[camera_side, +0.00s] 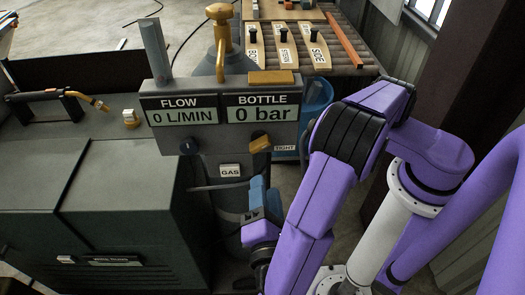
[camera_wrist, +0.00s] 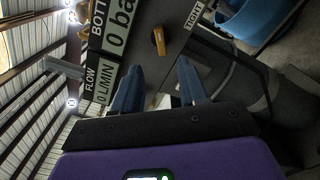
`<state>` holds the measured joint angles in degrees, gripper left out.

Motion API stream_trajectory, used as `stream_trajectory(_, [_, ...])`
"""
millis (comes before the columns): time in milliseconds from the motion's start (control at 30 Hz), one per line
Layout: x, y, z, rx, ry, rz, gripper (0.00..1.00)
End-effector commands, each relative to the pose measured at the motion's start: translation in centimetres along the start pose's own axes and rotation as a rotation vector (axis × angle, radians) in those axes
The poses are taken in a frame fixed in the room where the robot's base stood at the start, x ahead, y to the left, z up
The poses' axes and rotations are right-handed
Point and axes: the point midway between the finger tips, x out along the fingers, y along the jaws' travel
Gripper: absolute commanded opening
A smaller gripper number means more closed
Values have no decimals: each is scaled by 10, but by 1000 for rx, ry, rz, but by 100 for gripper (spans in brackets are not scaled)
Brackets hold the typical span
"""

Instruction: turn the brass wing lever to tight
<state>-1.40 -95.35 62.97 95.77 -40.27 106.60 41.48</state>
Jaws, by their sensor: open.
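The brass wing lever (camera_side: 261,144) is on the front of the grey panel, under the BOTTLE display, which reads 0 bar. It slants slightly up to the right. The white TIGHT label (camera_side: 284,148) is just to its right. In the wrist view the lever (camera_wrist: 159,41) shows beyond my fingertips, apart from them, with the TIGHT label (camera_wrist: 194,15) to its upper right. My gripper (camera_side: 257,192) is below the lever in the side view. Its blue fingers are spread and empty in the wrist view (camera_wrist: 157,78). Part of my gripper is hidden behind my arm.
A dark knob (camera_side: 187,147) sits under the FLOW display, which reads 0 L/MIN. A GAS label (camera_side: 230,170) is below the panel. A blue container (camera_side: 316,97) stands right of the panel. A dark green cabinet (camera_side: 110,215) fills the left. A torch (camera_side: 60,96) lies on top.

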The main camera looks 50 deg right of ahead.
Motion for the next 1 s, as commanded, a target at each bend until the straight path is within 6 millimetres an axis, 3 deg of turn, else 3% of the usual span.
stream_trajectory(500, [91, 0, 0, -1, -1, -3, 43])
stream_trajectory(700, [108, 0, 0, 0, 1, -2, 43])
stream_trajectory(1000, [111, 0, 0, -1, 2, -1, 43])
